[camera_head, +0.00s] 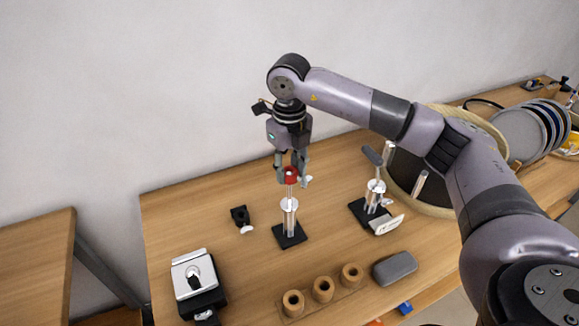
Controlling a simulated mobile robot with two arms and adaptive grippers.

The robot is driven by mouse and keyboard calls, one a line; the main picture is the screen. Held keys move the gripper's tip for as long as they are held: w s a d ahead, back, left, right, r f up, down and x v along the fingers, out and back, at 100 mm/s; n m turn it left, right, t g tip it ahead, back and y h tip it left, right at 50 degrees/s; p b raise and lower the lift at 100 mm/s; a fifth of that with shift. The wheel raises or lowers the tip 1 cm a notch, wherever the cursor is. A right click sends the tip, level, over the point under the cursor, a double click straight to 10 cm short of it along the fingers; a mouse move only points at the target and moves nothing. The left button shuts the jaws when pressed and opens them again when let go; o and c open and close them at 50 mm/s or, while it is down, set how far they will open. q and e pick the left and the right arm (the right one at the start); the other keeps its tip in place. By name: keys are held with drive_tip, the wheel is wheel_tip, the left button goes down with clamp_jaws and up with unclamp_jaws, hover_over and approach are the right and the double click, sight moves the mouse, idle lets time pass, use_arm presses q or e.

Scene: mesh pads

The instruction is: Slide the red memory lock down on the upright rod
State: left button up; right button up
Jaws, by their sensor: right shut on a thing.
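The red memory lock (291,174) is at the top of the upright rod (290,192). The rod rises from a silvery stand with a black square base (289,236) on the wooden table. A pale collar (289,204) sits lower on the stand, apart from the red lock. My right gripper (291,176) points down from above and is shut on the red lock, with a finger on each side. The fingers partly hide the lock. My left gripper is not in view.
A second stand with a lever (372,157) is to the right, by a large round mesh-like pad (436,211). A small black clamp (240,216) is at left. The table between is clear.

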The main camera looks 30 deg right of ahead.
sight(290, 203)
drive_tip(key=shift+f+b, duration=3.25)
drive_tip(key=shift+f, duration=1.1)
drive_tip(key=o, duration=1.2)
drive_tip(key=shift+o, duration=0.2)
drive_tip(key=shift+r, duration=0.1)
wheel_tip(290, 203, up, 12)
drive_tip(key=shift+f, duration=0.1)
